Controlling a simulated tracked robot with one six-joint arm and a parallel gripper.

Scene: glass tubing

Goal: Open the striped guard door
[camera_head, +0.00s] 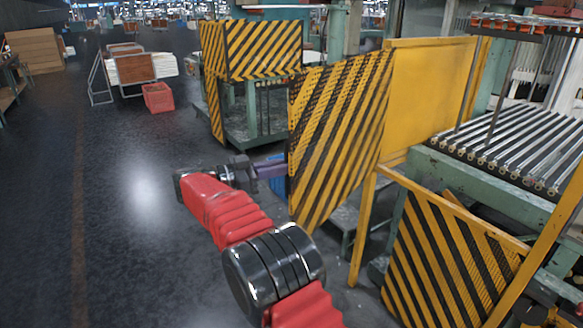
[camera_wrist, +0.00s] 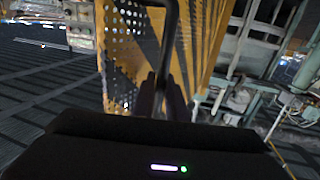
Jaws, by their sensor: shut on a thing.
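The striped guard door (camera_head: 340,135) is a perforated yellow and black panel in the middle of the head view. It stands upright, at an angle to the plain yellow panel on its right. In the wrist view the door (camera_wrist: 125,55) rises behind the fingers, with a dark bent handle bar (camera_wrist: 170,40) in front of it. My gripper (camera_head: 276,170) reaches the door's left edge from the left. In the wrist view my gripper (camera_wrist: 162,92) is shut on the handle bar. The grip itself is hidden in the head view.
A plain yellow panel (camera_head: 430,95) and a green machine with a roller bed (camera_head: 515,145) stand to the right. A lower striped panel (camera_head: 450,265) is at the front right. Another striped guard (camera_head: 262,50) stands behind. The floor (camera_head: 130,230) to the left is clear; a red crate (camera_head: 158,97) sits farther back.

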